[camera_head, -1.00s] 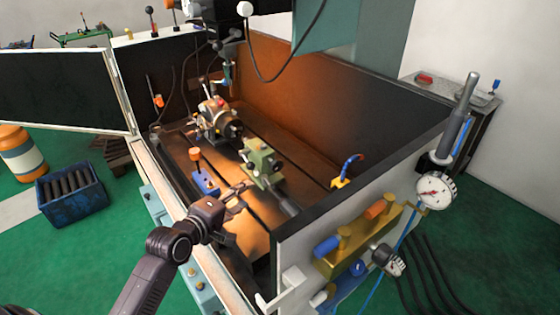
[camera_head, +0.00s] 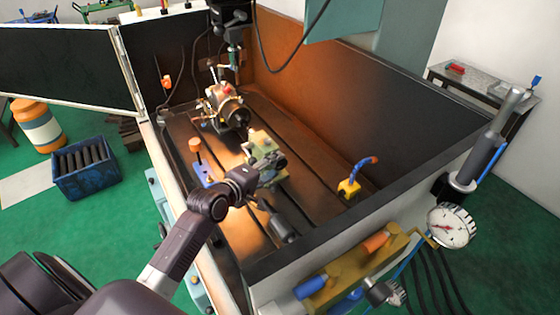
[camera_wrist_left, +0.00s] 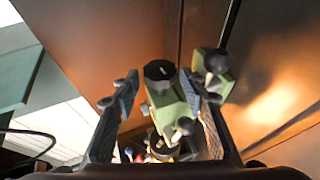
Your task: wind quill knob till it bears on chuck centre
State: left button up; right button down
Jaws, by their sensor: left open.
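The green tailstock (camera_head: 262,144) stands on the slotted machine table, facing the indexing chuck (camera_head: 226,108) behind it. In the left wrist view the tailstock (camera_wrist_left: 172,112) shows between the fingers, with a dark faceted knob (camera_wrist_left: 159,72) on its near end, which I take for the quill knob. My left gripper (camera_head: 270,174) is at the tailstock's near end. In the wrist view its open fingers (camera_wrist_left: 158,88) stand either side of the knob, apparently apart from it. The gripper partly hides the knob in the head view. Whether the quill touches the chuck centre cannot be seen. My right gripper is not in view.
An orange-topped post on a blue base (camera_head: 204,172) stands left of the gripper. A dark cylinder (camera_head: 282,229) is at the near right, and a blue hose on a yellow block (camera_head: 351,186) further right. Dark enclosure walls (camera_head: 400,145) bound the table.

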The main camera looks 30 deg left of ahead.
aim_at(275, 166)
pick_arm(q)
jog(key=x, duration=0.2)
jog(key=shift+w+d+f, duration=0.1)
jog(key=shift+w, duration=0.2)
jog(key=shift+w+f, duration=0.15)
jog(key=shift+w, duration=0.3)
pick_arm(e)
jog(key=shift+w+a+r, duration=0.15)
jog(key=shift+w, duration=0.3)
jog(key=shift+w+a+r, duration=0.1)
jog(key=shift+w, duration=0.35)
pick_arm(q)
jog(key=shift+c, duration=0.3)
jog(key=c, duration=0.8)
jog(key=shift+c, duration=0.2)
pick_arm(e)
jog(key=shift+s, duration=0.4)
